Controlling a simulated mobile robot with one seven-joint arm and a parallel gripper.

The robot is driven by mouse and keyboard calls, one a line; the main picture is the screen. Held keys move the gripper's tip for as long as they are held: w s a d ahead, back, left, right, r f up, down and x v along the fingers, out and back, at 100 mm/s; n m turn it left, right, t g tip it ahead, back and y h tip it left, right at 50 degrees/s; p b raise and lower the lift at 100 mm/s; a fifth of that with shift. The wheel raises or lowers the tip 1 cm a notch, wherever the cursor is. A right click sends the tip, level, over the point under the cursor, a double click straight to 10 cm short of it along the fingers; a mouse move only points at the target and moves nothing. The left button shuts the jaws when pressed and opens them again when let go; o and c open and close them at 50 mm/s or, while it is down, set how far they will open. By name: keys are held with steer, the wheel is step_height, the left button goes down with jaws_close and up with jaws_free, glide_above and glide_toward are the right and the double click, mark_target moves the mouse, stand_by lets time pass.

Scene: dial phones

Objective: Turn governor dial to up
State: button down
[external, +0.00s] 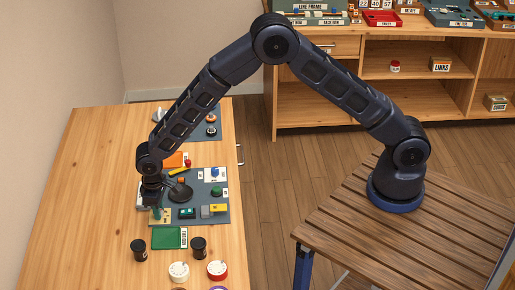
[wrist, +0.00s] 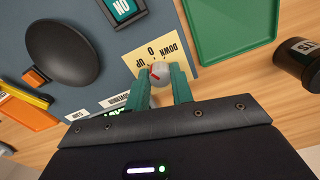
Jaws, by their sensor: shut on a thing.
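The dial is a small grey knob (wrist: 161,69) with a red mark, on a pale yellow plate (wrist: 143,47) printed UP, 0 and DOWN. In the wrist view the words read upside down, with UP on the left and DOWN on the right. The red mark is on the knob's left side, toward UP; its exact angle is hard to tell. My gripper (wrist: 161,80) is shut on the knob, one teal finger on each side. In the external view my gripper (external: 156,208) is down at the panel's near left corner, hiding the knob; part of the plate (external: 166,216) shows.
The blue-grey panel (external: 222,217) holds a black round disc (external: 180,192), a yellow block (external: 219,208) and other controls. A green tray (external: 168,238) lies just beside it. Black jars (external: 139,250) and round lidded tins (external: 217,270) stand nearer. The table's left side is clear.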

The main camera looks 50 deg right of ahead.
steer(key=shift+n, duration=1.6)
steer(key=c, duration=1.2)
jaws_free()
step_height(320, 180, up, 11)
steer(key=shift+f, duration=0.1)
